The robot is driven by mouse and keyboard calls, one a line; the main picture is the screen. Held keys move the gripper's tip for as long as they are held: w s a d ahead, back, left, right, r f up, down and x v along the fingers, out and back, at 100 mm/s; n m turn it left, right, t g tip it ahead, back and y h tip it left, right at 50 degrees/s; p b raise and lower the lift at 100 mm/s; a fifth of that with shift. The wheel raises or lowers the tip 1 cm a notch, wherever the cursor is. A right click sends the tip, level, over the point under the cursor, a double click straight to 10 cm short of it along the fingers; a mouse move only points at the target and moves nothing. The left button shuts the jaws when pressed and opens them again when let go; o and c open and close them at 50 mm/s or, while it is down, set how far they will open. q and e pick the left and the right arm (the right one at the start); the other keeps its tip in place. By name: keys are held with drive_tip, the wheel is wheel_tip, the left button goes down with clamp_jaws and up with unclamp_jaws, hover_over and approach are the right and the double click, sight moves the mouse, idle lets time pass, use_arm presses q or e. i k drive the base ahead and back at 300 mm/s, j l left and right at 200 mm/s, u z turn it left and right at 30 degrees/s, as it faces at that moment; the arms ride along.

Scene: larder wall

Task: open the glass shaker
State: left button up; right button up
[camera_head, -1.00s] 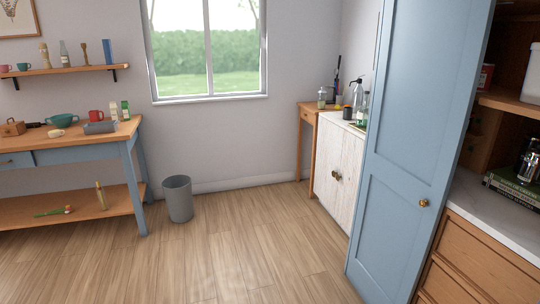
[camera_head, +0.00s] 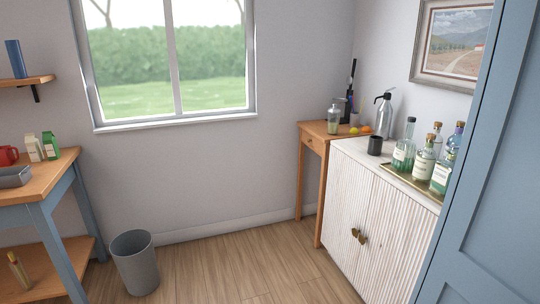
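A small glass vessel with a grey-looking top (camera_head: 333,120), which looks like the glass shaker, stands upright on the small wooden side table (camera_head: 314,130) in the back right corner. Its top appears to be on, but it is too small to be sure. A silver bottle with a black spout (camera_head: 384,116) stands to its right. Neither of my grippers is in view.
A white ribbed cabinet (camera_head: 365,215) carries a black cup (camera_head: 375,145) and a tray with several bottles (camera_head: 423,164). A blue door (camera_head: 490,210) blocks the right side. A grey bin (camera_head: 135,262) stands left. The middle floor is clear.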

sight(333, 119)
drive_tip(key=i, duration=2.35)
